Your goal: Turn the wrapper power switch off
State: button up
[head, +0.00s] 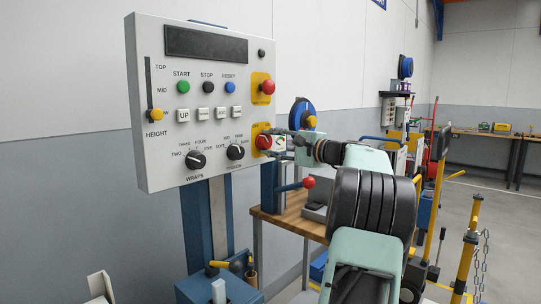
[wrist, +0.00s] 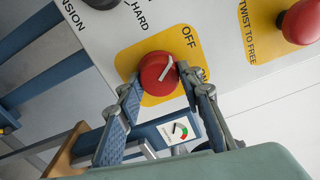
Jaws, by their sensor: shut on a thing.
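The wrapper power switch is a round red knob (wrist: 158,73) on a yellow plate (wrist: 160,98). In the wrist view the word OFF is printed at the plate's upper right. The knob's pale pointer line slants up and a little right, toward the side of that word. My gripper (wrist: 161,80) has a finger on each side of the knob and is shut on it. In the head view the switch (head: 262,141) sits at the lower right of the grey control panel (head: 160,125), with my gripper (head: 271,138) at it from the right; the fingers partly cover it.
A red stop button (head: 267,87) on a yellow plate sits just above the switch. A black dial (head: 235,152) is close on its left. A wooden-topped bench (head: 292,222) with a red-knobbed lever (head: 308,182) stands behind and below my arm.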

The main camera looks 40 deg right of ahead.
jog(key=shift+f+n+b, duration=0.1)
jog(key=shift+n+b, duration=0.65)
jog(key=shift+n, duration=0.05)
jog(key=o, duration=1.2)
jog(key=shift+c, duration=0.2)
jog(key=s+d, duration=0.1)
jog(key=s, duration=1.1)
jog(key=shift+w, duration=0.1)
